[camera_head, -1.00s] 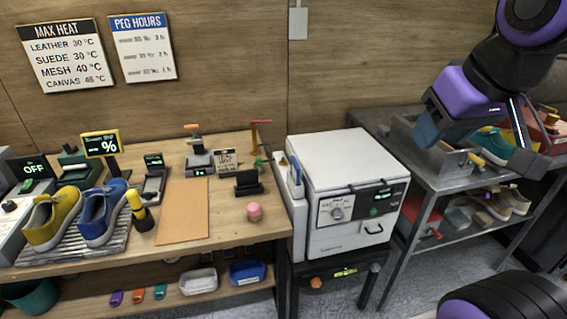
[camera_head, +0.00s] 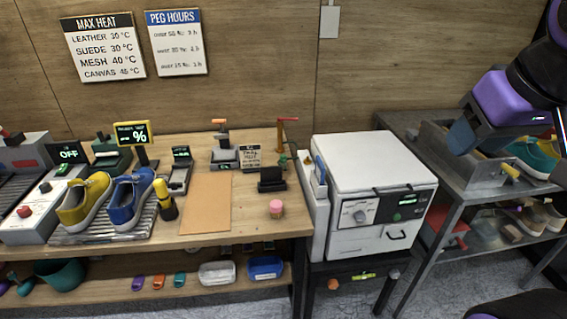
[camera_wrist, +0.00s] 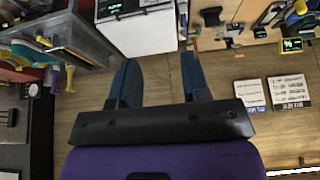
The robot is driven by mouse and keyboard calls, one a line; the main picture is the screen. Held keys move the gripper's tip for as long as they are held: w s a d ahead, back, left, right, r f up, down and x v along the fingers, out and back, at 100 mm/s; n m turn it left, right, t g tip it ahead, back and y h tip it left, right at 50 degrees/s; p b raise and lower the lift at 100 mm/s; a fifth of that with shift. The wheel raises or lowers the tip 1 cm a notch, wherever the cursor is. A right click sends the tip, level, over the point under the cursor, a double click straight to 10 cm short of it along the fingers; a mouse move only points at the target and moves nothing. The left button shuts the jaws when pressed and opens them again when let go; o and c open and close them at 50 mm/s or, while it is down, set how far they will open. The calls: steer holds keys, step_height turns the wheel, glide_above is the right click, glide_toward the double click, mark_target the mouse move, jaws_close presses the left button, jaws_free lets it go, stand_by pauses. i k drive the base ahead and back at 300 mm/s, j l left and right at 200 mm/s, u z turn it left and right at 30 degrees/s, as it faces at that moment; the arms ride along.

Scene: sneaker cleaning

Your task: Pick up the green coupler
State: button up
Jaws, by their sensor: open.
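A small green piece (camera_head: 283,161), which looks like the green coupler, is at the foot of a red-topped post (camera_head: 281,137) near the table's right back corner. It is too small to make out its shape or what it is attached to. My gripper (camera_wrist: 158,60) is open and empty, with its two blue fingers apart. In the head view my gripper (camera_head: 507,146) is at the right, in front of the metal bench and well to the right of the green piece. I cannot make out the green piece clearly in the wrist view.
A white boxy machine (camera_head: 372,165) stands between the wooden table (camera_head: 250,215) and the metal bench (camera_head: 455,180). A black block (camera_head: 271,180), a small sign (camera_head: 250,157) and a pink round item (camera_head: 276,208) are near the green piece. Blue and yellow shoes are further left.

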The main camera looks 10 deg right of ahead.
mark_target(282, 157)
steer(key=i+l+u, duration=0.2)
steer(key=i, duration=0.3)
steer(key=i+l+u, duration=0.2)
steer(key=i, duration=0.3)
